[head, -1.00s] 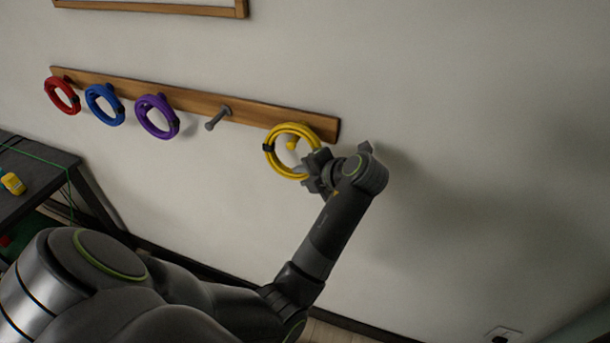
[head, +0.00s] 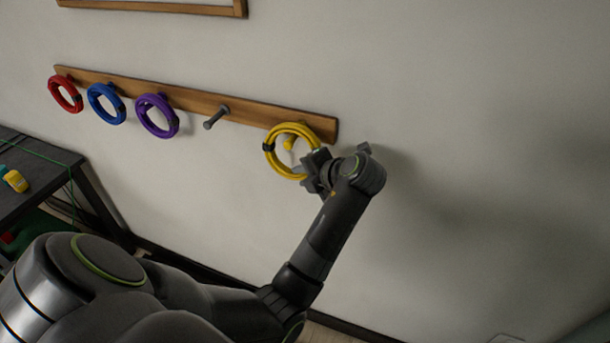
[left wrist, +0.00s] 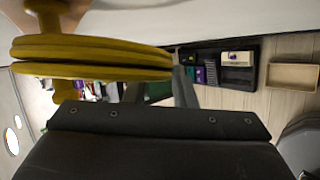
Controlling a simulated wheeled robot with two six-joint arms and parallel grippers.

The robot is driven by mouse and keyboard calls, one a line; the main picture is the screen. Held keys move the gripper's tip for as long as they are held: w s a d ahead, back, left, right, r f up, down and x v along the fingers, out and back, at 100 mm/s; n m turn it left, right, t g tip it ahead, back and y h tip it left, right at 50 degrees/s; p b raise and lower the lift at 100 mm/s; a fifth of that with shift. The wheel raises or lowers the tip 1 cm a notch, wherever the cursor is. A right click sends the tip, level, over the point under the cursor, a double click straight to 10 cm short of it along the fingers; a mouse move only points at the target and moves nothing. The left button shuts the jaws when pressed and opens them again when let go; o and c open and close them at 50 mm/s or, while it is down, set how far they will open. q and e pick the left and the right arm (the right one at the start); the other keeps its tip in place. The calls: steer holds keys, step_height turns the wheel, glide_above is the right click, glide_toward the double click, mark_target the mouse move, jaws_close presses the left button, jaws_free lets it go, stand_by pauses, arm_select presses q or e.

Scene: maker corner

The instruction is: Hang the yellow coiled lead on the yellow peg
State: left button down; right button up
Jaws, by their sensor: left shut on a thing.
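The yellow coiled lead (head: 271,161) is a ring with a black band, held at its right side against the right end of the wooden rail. My left gripper (head: 317,164) is shut on that side of the ring. The tip of the yellow peg (head: 289,142) shows inside the ring's opening. In the left wrist view, the coil (left wrist: 95,50) is seen edge-on, with the yellow peg (left wrist: 46,18) behind it and its end below, so the coil appears around the peg. Whether the coil rests on the peg is unclear. My right gripper is out of view.
The wooden rail (head: 250,114) also carries red (head: 54,94), blue (head: 92,108) and purple (head: 143,118) coils, and a bare grey peg (head: 215,118) left of the yellow coil. A dark table (head: 25,195) stands at the far left. The wall to the right is clear.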

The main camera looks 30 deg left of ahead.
arm_select(q)
steer(key=c, duration=1.1)
jaws_free()
